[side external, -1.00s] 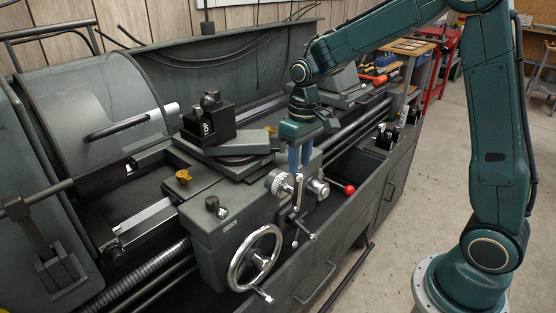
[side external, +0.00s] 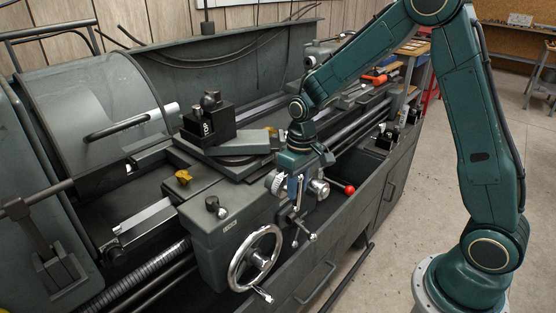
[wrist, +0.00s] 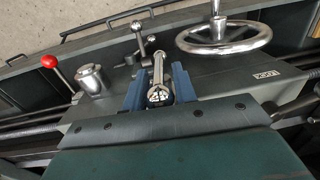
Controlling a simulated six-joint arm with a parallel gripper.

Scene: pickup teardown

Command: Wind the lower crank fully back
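A chrome crank bar (wrist: 158,72) with a round end stands between my blue gripper fingers in the wrist view. My gripper (wrist: 159,82) straddles it, one finger on each side; whether the fingers touch it is not clear. In the side view my gripper (side external: 296,192) is down at the carriage front, hiding much of the bar, beside a dial (side external: 274,182). A ball-ended chrome lever (side external: 304,231) angles out just below; it also shows in the wrist view (wrist: 140,41). I cannot tell which of these is the lower crank. A large chrome handwheel (side external: 256,257) with a handle sits lower left.
A red-knobbed lever (side external: 349,189) stands close to the right of my gripper. A black tool post (side external: 208,119) sits on the carriage behind it. The lathe's front tray edge (side external: 330,250) runs below. Open floor (side external: 395,225) lies to the right.

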